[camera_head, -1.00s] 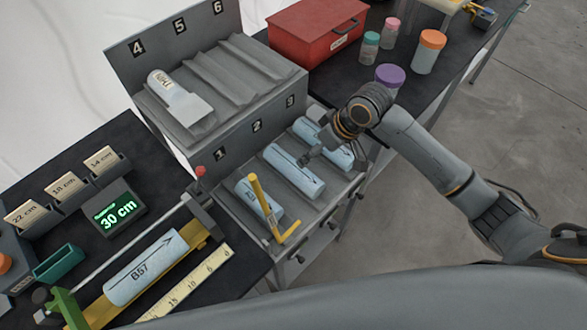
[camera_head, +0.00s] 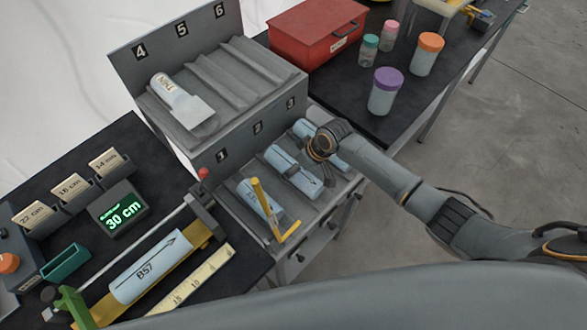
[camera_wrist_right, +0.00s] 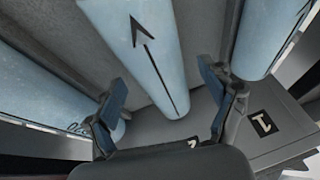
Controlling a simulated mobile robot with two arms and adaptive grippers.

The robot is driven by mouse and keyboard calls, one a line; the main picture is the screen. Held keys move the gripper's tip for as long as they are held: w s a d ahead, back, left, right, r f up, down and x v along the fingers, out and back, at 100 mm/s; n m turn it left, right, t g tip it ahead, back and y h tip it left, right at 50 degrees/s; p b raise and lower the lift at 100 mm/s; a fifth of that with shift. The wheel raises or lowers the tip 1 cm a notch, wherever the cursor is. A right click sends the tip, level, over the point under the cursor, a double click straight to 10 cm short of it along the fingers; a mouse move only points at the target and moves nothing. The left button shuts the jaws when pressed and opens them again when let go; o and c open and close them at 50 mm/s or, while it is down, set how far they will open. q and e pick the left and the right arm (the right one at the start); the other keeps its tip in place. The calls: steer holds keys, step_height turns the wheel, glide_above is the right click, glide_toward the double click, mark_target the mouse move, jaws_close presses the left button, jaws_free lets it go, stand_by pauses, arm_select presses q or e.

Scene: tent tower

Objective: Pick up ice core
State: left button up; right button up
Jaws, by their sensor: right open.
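Three pale blue ice cores lie in the lower rack's slots: one in slot 1 (camera_head: 254,197), one in slot 2 (camera_head: 285,178) and one in slot 3 (camera_head: 335,160). My right gripper (camera_head: 303,162) is open over the slot 2 core. In the right wrist view its two fingers (camera_wrist_right: 164,88) stand apart on either side of a core with a black arrow (camera_wrist_right: 150,45); whether they touch it I cannot tell. Another ice core, marked B57 (camera_head: 135,278), lies in a yellow cradle at lower left. My left gripper is not in view.
A wrapped core (camera_head: 175,97) with a tag lies in slot 4 of the upper rack. The display reading 30 cm (camera_head: 122,213) stands left. A red box (camera_head: 310,35) and several jars, one purple-lidded (camera_head: 384,95), stand behind.

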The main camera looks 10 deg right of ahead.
steer(key=shift+w+a+f, duration=0.1)
steer(key=shift+f, duration=0.25)
steer(key=c, duration=1.4)
jaws_close()
steer(key=shift+r, duration=0.1)
